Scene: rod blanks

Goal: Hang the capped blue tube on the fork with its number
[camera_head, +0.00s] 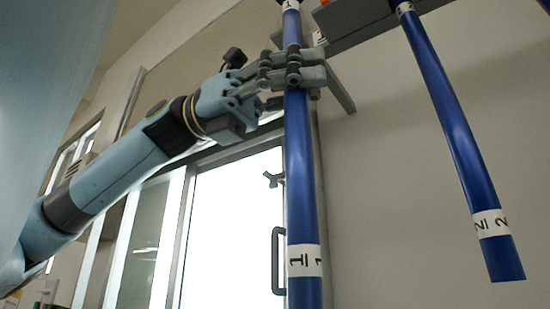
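My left gripper (293,77) is shut around a long blue tube (299,180), near its upper end. The tube hangs nearly upright, with a white band marked 1 low down and another white band at the top. A small dark part, possibly a cap, shows at its top, cut by the picture edge. A grey rack bar (350,18) with prongs is behind and right of the tube's top; I cannot tell whether they touch. A grey prong (340,90) slants down right of my gripper. My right gripper is not in view.
A second blue tube (449,110), with a white band marked 2, hangs tilted from the rack at the right. A little orange mark (324,2) shows on the rack. A bright glass door (235,230) stands behind. The space between the tubes is clear.

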